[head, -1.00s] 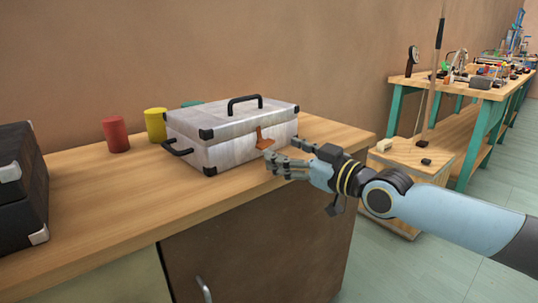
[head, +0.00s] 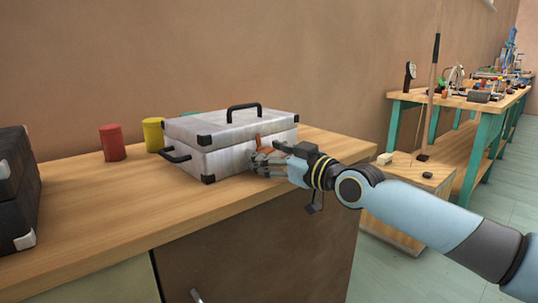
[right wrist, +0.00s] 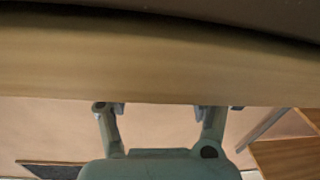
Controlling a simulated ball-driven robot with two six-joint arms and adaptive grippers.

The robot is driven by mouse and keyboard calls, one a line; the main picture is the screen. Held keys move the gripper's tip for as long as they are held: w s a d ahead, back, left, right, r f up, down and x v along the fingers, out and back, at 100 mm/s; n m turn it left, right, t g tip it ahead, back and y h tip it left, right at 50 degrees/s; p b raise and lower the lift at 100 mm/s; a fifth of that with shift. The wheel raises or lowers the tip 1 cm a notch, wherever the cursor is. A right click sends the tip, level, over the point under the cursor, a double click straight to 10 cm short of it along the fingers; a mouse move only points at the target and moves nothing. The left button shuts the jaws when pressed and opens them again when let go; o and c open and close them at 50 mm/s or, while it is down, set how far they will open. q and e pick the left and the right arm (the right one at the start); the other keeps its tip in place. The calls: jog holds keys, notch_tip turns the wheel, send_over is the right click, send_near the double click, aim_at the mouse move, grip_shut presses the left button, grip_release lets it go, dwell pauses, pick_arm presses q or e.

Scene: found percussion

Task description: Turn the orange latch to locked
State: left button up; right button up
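The silver case (head: 225,140) with black corners sits on the wooden counter, lid closed. The orange latch (head: 259,138) is on its front face; only its upper part shows above my right gripper's fingers, so its exact angle is hard to tell. My right gripper (head: 262,163) is right in front of the latch, close to the case front; I cannot tell whether it touches. In the right wrist view the right gripper (right wrist: 163,107) has its two fingers spread apart, with nothing visible between them. My left gripper is not in view.
A red can (head: 112,143) and a yellow can (head: 153,134) stand left of the case on the counter (head: 110,215). A dark case (head: 18,190) is at the far left. A wooden box (head: 415,180) and a workbench (head: 455,100) stand to the right. The counter's left-front area is clear.

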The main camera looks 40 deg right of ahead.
jog(key=c, duration=1)
jog(key=shift+m, duration=1)
jog(key=o, duration=1.1)
jog(key=shift+o, duration=0.2)
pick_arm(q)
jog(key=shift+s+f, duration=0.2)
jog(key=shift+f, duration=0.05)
pick_arm(e)
notch_tip(320, 180, up, 10)
